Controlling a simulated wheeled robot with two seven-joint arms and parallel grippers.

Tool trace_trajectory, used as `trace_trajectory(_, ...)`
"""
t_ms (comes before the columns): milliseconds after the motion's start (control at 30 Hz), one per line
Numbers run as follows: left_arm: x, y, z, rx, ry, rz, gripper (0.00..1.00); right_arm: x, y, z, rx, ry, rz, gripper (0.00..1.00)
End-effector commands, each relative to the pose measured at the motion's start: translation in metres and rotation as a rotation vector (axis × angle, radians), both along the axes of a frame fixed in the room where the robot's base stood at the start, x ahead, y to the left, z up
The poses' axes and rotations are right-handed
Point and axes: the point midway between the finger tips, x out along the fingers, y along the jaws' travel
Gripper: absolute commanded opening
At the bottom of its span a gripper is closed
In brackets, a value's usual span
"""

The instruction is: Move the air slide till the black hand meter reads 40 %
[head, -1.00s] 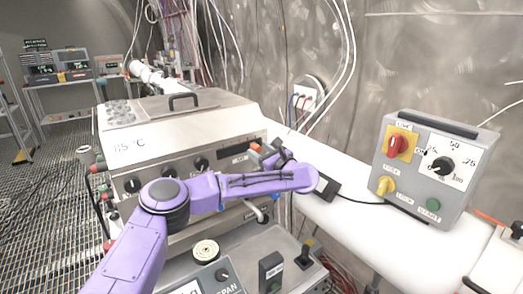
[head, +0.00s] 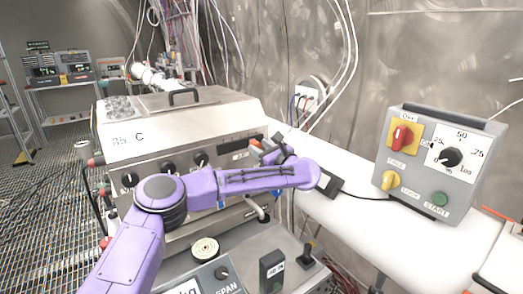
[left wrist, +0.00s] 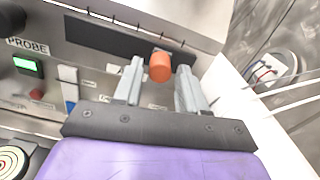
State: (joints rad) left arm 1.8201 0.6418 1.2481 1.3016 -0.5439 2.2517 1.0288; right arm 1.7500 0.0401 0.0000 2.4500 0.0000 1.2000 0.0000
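In the left wrist view an orange knob (left wrist: 160,67), which looks like the air slide's handle, stands out in front of a dark slot strip (left wrist: 100,40). My left gripper (left wrist: 157,75) is open, with one finger on each side of the knob. Clear gaps show, and neither finger visibly touches it. In the head view the left gripper (head: 270,152) is at the right end of the steel machine's front (head: 190,155), and the orange knob (head: 255,143) shows small beside it. My right gripper is not in view.
Below my arm are a cream round disc (head: 205,250) and a small joystick (head: 306,256). A green-lit PROBE display (left wrist: 28,66) is left of the knob.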

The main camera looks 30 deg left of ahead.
Motion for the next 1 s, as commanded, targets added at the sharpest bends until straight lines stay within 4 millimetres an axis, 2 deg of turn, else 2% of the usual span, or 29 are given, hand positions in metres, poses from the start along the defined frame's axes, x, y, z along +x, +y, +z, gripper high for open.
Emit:
trace_trajectory(367, -0.001, -0.005, 0.000, 0.002, -0.003, -0.002, 0.53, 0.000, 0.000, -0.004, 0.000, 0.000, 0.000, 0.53)
trace_trajectory(467, -0.008, -0.022, -0.002, 0.003, -0.005, -0.005, 0.53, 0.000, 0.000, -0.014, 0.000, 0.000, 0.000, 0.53)
trace_trajectory(700, -0.029, -0.075, -0.003, 0.005, -0.004, -0.005, 0.53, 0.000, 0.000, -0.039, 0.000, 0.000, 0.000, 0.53)
trace_trajectory(833, -0.037, -0.091, -0.002, 0.002, -0.003, -0.002, 0.53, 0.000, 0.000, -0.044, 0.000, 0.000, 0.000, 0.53)
trace_trajectory(1000, -0.040, -0.098, 0.000, 0.001, 0.000, -0.001, 0.53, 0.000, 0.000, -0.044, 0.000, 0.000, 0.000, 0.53)
